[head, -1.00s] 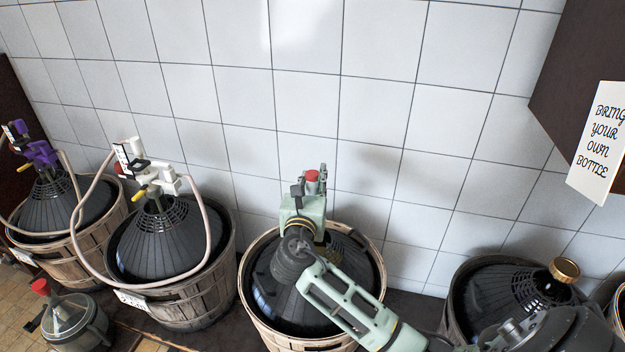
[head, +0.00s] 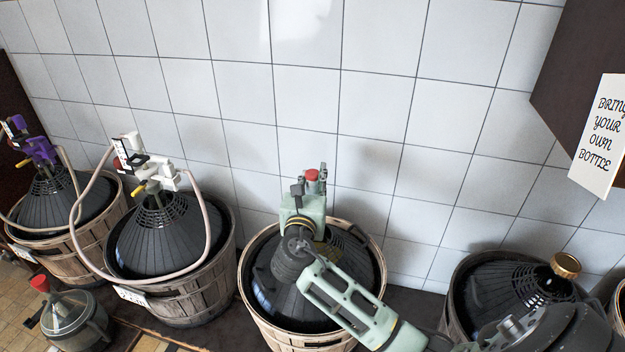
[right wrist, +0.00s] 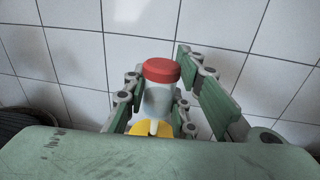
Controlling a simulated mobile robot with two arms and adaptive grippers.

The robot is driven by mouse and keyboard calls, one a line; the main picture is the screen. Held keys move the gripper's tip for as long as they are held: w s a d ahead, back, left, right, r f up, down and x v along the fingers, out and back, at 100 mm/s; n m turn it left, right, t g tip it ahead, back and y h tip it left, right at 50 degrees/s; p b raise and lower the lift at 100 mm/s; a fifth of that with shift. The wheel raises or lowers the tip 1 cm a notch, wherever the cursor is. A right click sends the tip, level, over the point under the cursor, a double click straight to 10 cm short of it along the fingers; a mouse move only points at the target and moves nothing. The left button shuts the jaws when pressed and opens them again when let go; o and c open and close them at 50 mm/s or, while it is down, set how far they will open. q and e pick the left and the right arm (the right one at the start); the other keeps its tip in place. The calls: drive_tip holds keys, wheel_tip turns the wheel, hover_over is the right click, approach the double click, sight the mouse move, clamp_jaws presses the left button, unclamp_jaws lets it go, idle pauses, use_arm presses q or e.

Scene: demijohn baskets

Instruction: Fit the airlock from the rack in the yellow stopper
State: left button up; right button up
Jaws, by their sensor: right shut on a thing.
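My right gripper (head: 311,186) is shut on the airlock, a clear tube with a red cap (head: 312,175), above the middle demijohn (head: 345,262). In the right wrist view the airlock (right wrist: 160,98) stands upright between the fingers (right wrist: 160,95). The yellow stopper (right wrist: 143,128) shows just below it, partly hidden by the gripper body. The airlock's pale stem overlaps the stopper in this view; I cannot tell whether it is in the hole. In the head view my gripper hides the stopper. My left gripper is not in view, nor can I make out the rack.
Two basketed demijohns with hoses and clamps (head: 155,165) stand at left, one with a gold cap (head: 565,265) at right. A grey vessel with a red top (head: 70,315) is at lower left. A tiled wall (head: 380,90) is close behind; a sign (head: 600,140) hangs right.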

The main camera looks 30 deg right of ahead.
sight(313, 191)
drive_tip(key=shift+f+b, duration=0.85)
drive_tip(key=shift+f, duration=0.8)
drive_tip(key=o, duration=1)
drive_tip(key=v, duration=1.2)
drive_tip(key=shift+f, duration=0.1)
